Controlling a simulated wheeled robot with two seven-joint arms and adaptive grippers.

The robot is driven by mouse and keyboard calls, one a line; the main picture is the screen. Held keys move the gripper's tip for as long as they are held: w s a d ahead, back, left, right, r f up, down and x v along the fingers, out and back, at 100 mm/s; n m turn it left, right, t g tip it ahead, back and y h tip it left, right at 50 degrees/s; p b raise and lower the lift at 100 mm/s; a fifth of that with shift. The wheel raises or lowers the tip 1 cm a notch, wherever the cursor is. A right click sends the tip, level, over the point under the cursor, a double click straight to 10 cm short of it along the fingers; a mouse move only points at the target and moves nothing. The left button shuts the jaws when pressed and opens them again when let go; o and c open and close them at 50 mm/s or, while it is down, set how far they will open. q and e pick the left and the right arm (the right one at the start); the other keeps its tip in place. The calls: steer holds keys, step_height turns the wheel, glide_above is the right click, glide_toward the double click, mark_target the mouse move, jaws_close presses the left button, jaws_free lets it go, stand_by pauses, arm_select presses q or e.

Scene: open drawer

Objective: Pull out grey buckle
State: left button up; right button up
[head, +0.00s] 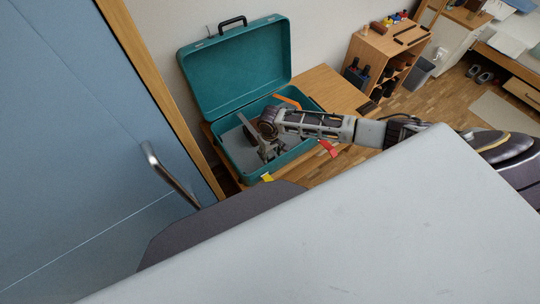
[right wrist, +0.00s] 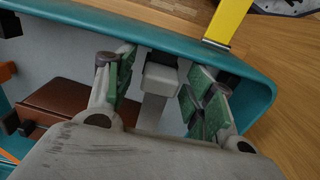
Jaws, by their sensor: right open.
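My right gripper (head: 262,148) reaches down into an open teal toolbox (head: 241,168) on a wooden table. In the right wrist view its two fingers with green pads (right wrist: 157,97) stand apart. A pale grey blocky piece (right wrist: 158,82) with a narrower stem lies between them, with gaps to the pads; its lower end is hidden by my gripper's body. It may be the grey buckle, but I cannot tell for sure. In the head view the arm and gripper hide this spot. My left gripper is in neither view.
The toolbox lid (head: 235,68) stands open at the back. A yellow piece (right wrist: 229,20) crosses the box rim, near my fingers. A brown block (right wrist: 73,103) lies inside. An orange item (head: 288,101) and a red item (head: 328,150) are nearby. A blue door (head: 80,130) stands left.

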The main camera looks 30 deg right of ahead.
mark_target(270, 152)
jaws_close()
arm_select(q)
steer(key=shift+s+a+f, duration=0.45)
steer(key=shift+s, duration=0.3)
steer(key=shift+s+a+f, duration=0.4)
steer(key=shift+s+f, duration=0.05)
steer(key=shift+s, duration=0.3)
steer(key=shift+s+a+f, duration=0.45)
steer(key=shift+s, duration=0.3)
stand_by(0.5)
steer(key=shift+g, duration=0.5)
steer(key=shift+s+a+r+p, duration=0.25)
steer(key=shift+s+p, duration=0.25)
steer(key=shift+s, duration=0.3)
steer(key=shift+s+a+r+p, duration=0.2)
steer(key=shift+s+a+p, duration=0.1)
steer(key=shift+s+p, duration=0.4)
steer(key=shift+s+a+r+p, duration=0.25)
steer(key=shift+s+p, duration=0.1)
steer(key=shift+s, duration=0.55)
arm_select(e)
steer(key=shift+r, duration=1.4)
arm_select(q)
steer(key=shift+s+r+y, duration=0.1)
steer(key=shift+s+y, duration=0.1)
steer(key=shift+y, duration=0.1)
arm_select(e)
steer(key=shift+r, duration=0.2)
